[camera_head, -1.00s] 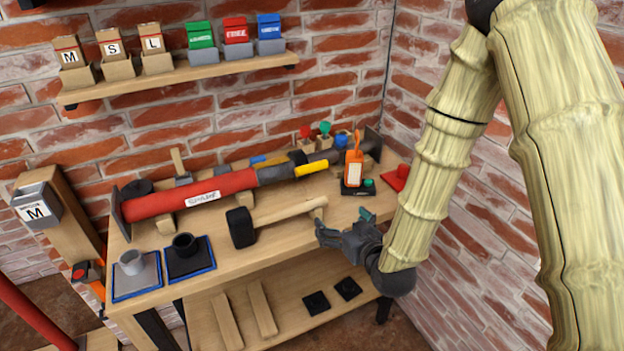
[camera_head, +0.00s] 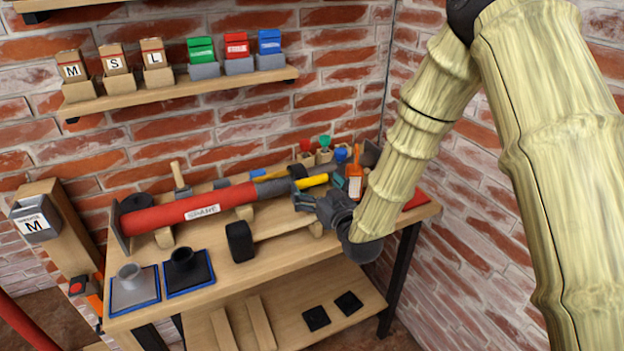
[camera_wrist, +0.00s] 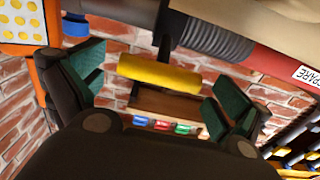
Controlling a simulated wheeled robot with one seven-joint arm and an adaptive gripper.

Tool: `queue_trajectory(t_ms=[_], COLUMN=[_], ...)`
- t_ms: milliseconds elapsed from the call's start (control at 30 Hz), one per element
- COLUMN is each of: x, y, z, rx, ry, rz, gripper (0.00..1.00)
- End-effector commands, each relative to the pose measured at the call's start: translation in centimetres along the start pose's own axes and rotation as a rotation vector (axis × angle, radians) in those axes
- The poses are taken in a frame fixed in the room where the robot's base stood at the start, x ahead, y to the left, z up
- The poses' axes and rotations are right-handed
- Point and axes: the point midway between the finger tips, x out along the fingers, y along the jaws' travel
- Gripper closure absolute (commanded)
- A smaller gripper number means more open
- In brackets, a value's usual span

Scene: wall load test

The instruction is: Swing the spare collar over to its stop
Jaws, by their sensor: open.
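The spare is a red tube (camera_head: 160,207) with a white SPARE label, lying on blocks along the back of the bench. Its right end has a ribbed grey section (camera_head: 272,188). Beyond that is a dark collar (camera_head: 297,171) with a yellow handle (camera_head: 315,180), pointing out toward the bench front. In the wrist view the yellow handle (camera_wrist: 158,73) hangs on a dark stem between my fingers. My gripper (camera_head: 318,193) is open, just below and right of the handle. No contact shows in the wrist view (camera_wrist: 152,88). I cannot pick out the stop.
A mallet (camera_head: 240,241) lies in front of the tube, its handle end close beneath my gripper. An orange tagged item (camera_head: 355,180) stands close right. Grey and black pieces sit on blue-edged mats (camera_head: 135,290) at the left. A shelf (camera_head: 180,95) with boxes hangs above.

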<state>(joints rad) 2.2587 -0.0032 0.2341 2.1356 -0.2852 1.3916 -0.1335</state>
Motion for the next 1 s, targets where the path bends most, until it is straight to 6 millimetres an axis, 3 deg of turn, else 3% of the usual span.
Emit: queue_trajectory(t_ms=[200, 567, 900, 1000], x=[1.9, 2.2, 2.2, 2.2], y=[-0.1, 0.0, 0.0, 0.0], z=[0.0, 0.1, 0.1, 0.0], rx=[0.001, 0.001, 0.001, 0.000], ry=[-0.001, -0.001, -0.001, -0.002], rz=[-0.001, 0.000, 0.001, 0.001], gripper=[0.00, 0.00, 0.60, 0.63])
